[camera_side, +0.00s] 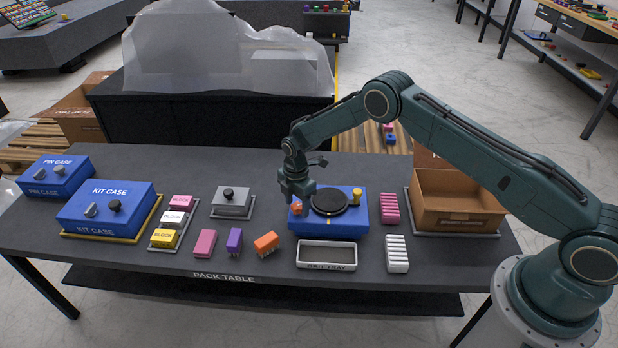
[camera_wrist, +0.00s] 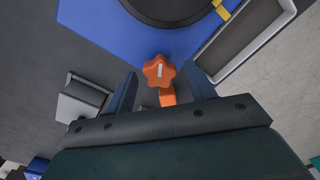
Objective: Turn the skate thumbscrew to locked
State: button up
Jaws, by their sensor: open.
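The blue skate (camera_side: 335,222) sits on the table with a black round disc (camera_side: 329,202) and a yellow knob (camera_side: 357,195) on top. Its thumbscrew is an orange star-shaped knob (camera_side: 297,208) at the left end, also seen in the wrist view (camera_wrist: 158,71) with a short white mark on it. My gripper (camera_side: 297,196) is just above the thumbscrew, pointing down. In the wrist view my open gripper (camera_wrist: 161,85) has a finger on each side, with the knob just ahead of the tips, apart from them. No lock label is readable.
The grit tray (camera_side: 327,266) lies in front of the skate. Orange (camera_side: 266,243), purple (camera_side: 234,241) and pink (camera_side: 204,243) blocks stand to the left. A grey box with a black knob (camera_side: 231,203) is behind them. A cardboard box (camera_side: 455,215) is at right.

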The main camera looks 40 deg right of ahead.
jog(key=c, duration=1)
